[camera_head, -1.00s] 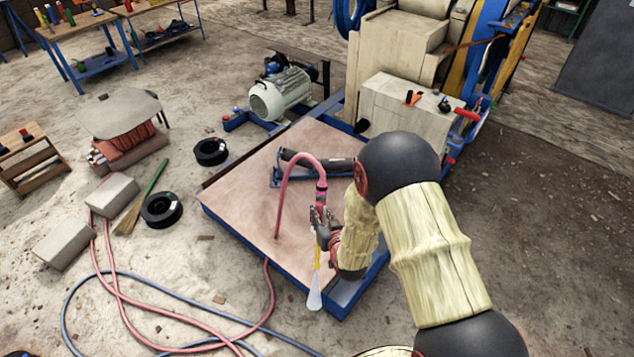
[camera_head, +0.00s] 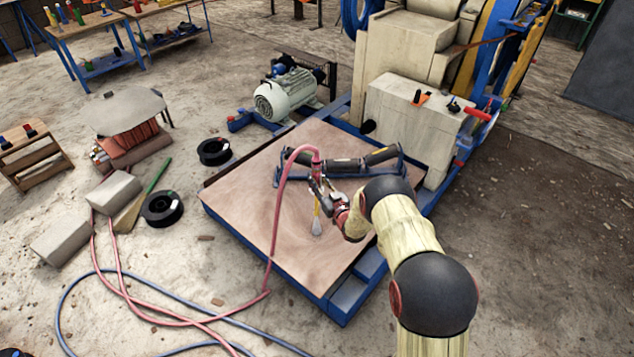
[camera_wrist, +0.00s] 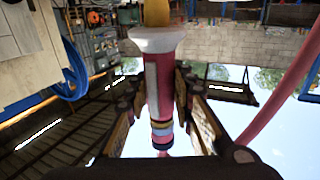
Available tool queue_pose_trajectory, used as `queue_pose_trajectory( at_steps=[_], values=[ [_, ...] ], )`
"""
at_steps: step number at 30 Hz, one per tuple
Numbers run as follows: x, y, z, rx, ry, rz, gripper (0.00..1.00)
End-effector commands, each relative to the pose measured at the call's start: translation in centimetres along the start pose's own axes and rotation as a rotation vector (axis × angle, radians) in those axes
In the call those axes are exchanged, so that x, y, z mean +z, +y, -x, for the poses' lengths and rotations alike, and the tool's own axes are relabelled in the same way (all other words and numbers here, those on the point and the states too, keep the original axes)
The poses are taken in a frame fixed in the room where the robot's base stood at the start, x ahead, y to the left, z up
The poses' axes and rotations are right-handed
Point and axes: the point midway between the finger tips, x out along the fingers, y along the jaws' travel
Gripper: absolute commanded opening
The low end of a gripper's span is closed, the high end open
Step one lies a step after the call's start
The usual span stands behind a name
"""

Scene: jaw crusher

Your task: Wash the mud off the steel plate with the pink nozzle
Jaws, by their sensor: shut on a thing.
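My gripper (camera_head: 318,184) is shut on the pink nozzle (camera_head: 316,164), which it holds upright above the steel plate (camera_head: 240,200). In the wrist view the nozzle (camera_wrist: 160,85) stands between the fingers, with a white collar and a yellow part at its end. The plate is covered in brownish mud, with faint swirl marks near the spray. The pink hose (camera_head: 275,215) arches from the nozzle over the plate to the floor.
A roller on a blue frame (camera_head: 345,166) lies on the plate's far part. The pale crusher (camera_head: 405,120) stands behind it, with a motor (camera_head: 287,93) to the left. Grey blocks (camera_head: 62,235), a broom (camera_head: 140,200) and a black coil (camera_head: 162,208) lie left of the plate.

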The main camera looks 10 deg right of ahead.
Motion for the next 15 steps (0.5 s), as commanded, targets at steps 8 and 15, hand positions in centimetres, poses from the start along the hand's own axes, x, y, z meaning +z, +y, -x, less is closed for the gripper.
queue_pose_trajectory(
  at_steps=[8,15],
  values=[
    [-0.2,0.5,1.1,0.000,0.002,0.001,0.00],
    [-0.1,1.1,2.5,0.001,0.002,0.000,0.00]
  ],
)
